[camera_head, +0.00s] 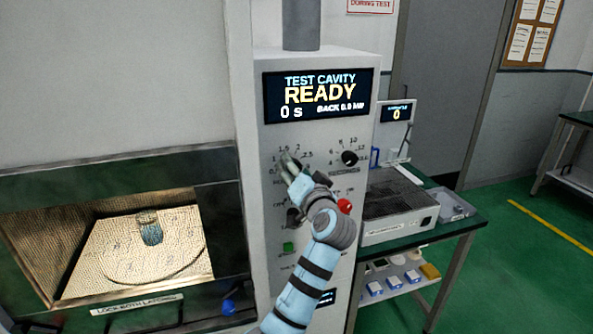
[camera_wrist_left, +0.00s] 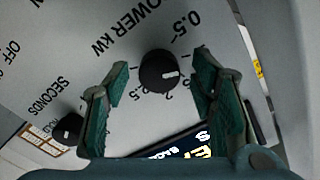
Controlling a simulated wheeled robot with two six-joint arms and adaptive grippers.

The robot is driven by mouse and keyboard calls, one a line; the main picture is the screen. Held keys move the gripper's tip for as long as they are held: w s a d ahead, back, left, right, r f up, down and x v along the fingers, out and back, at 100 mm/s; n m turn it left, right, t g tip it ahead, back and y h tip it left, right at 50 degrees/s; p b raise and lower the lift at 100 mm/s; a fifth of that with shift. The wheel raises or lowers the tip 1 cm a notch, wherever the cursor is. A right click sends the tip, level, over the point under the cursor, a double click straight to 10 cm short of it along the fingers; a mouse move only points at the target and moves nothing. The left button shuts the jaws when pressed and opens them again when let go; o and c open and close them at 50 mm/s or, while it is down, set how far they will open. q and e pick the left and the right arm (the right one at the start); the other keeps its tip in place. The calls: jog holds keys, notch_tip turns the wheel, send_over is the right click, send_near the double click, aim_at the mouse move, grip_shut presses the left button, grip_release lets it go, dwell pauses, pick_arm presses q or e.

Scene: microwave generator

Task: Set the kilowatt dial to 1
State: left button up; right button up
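My right gripper is not in view.
The seconds dial (camera_head: 349,158) is right of my gripper. Below are a black knob (camera_head: 295,216), a red button (camera_head: 345,206) and a green button (camera_head: 288,247). The display (camera_head: 318,96) reads READY, 0 s. A beaker (camera_head: 148,230) stands in the lit cavity at left.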

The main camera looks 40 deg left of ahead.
pick_arm(q)
jog(key=v, duration=0.7)
jog(key=shift+d, duration=0.3)
jog(key=shift+s+a, duration=0.1)
jog(key=shift+a, duration=0.05)
